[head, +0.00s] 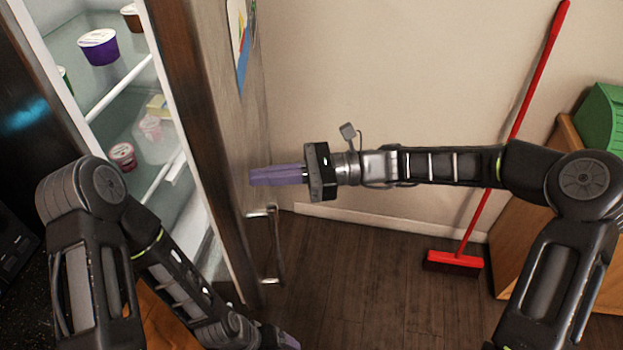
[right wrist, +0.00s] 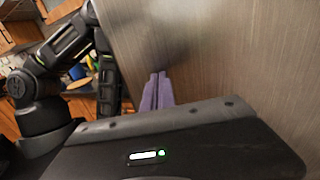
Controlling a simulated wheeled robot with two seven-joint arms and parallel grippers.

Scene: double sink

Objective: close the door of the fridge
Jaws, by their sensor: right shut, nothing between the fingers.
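The fridge door (head: 228,130) stands open in the head view, with its grey outer face turned to the right and its brown edge toward me. A metal handle (head: 277,245) is on the outer face, low down. My right gripper (head: 252,177) is shut and empty, its purple fingers pointing left at the outer face, above the handle. In the right wrist view the fingers (right wrist: 157,80) are close to the grey door panel (right wrist: 230,60); I cannot tell whether they touch. My left gripper (head: 288,340) is low at the bottom edge, mostly cut off, its jaw state unclear.
Fridge shelves at the left hold a purple tub (head: 98,46), a pink tub (head: 122,155) and other containers. A red broom (head: 480,215) leans on the wall. A wooden cabinet (head: 537,235) with a green box (head: 602,118) stands right. Floor between door and broom is clear.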

